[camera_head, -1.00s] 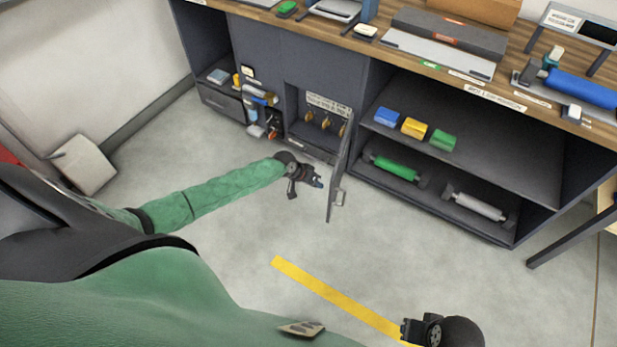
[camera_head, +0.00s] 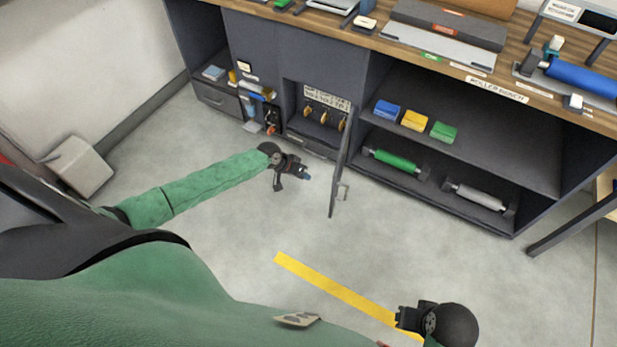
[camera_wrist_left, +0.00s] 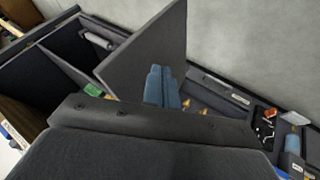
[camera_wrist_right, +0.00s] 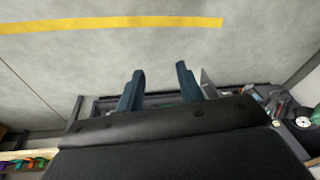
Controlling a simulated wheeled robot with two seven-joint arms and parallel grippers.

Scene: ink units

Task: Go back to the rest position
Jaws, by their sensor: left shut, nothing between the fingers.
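My left gripper (camera_head: 304,173) is shut and empty, held out in front of the open small locker in the bench. Its closed blue fingers (camera_wrist_left: 163,87) show in the left wrist view, close to the open locker door in that picture. The open locker door (camera_head: 341,172) stands out from the bench just right of the gripper, and a gap shows between them in the head view. My right gripper (camera_head: 402,318) is low at the front, over the floor by the yellow line. In the right wrist view its two fingers (camera_wrist_right: 160,88) are apart with nothing between them.
Several keys (camera_head: 323,115) hang inside the locker. Blue, yellow and green blocks (camera_head: 414,120) stand on the shelf to the right, above a green roller (camera_head: 396,164) and a grey roller (camera_head: 480,198). The floor (camera_head: 230,235) around the yellow line (camera_head: 335,287) is clear.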

